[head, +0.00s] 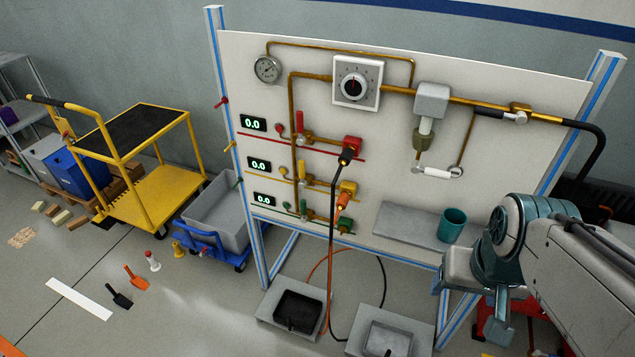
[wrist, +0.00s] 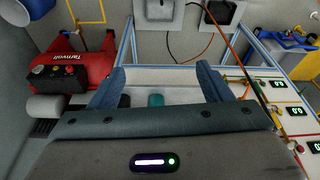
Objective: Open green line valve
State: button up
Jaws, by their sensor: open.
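The green line is the lowest of three lines on the white board in the head view. Its valve has a small green handle (head: 304,208) on a brass fitting, with a green end block (head: 346,226) to its right. A display (head: 264,199) beside it reads 0.0. My gripper (head: 498,325) is at the lower right of the head view, well to the right of the valve and not touching it. In the wrist view, my gripper (wrist: 160,78) has its two fingers wide apart with nothing held. The green line shows only small at the right there.
A grey shelf (head: 400,222) with a teal cup (head: 452,226) lies between my gripper and the green line. A black cable (head: 332,255) and orange hose hang near the valves. Grey trays stand below the board. A red tank (wrist: 70,68) shows in the wrist view.

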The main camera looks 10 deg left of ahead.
aim_at(304, 218)
jog(key=k, duration=1.35)
jog(key=u, duration=0.3)
jog(key=i, duration=0.3)
jog(key=u, duration=1.05)
jog(key=i, duration=1.25)
jog(key=z, duration=0.6)
jog(key=i, duration=0.4)
jog(key=z, duration=0.4)
